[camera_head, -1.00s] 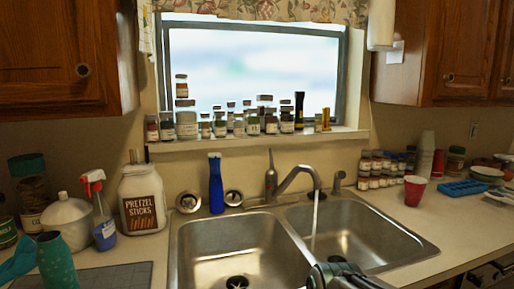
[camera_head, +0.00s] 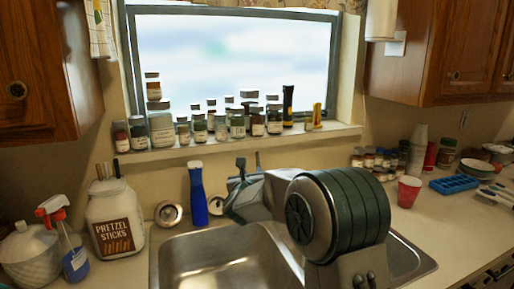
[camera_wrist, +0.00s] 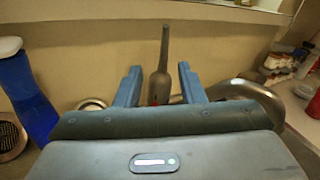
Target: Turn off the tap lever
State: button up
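The tap lever (camera_wrist: 164,55) stands upright at the back of the sink, a slim metal handle on a wider base. In the wrist view it shows between and beyond the two blue-grey fingers of my gripper (camera_wrist: 158,70), which is open. I see no clear contact with the lever. The curved metal tap spout (camera_wrist: 262,95) is to the right of the fingers. In the head view my arm hides most of the tap, and whether water is running cannot be seen.
A blue bottle (camera_head: 197,195) stands just left of my gripper, also in the wrist view (camera_wrist: 27,95). A pretzel jar (camera_head: 115,218) is farther left. Jars line the window sill (camera_head: 250,142) above. A red cup (camera_head: 408,191) stands right of the sink.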

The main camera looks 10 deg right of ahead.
aim_at(257, 157)
jog(key=w+d+p, duration=0.1)
jog(key=w+p, duration=0.1)
jog(key=w, duration=0.2)
jog(key=w+d+m+h+p, duration=0.1)
jog(key=w+d+p, duration=0.1)
jog(key=w, duration=0.3)
jog(key=w+d+m+p, duration=0.1)
jog(key=w, duration=0.4)
jog(key=shift+w+d+r+p, duration=0.2)
jog(key=shift+d+r+p, duration=0.1)
jog(key=shift+p, duration=0.1)
jog(key=shift+f, duration=0.1)
grip_shut()
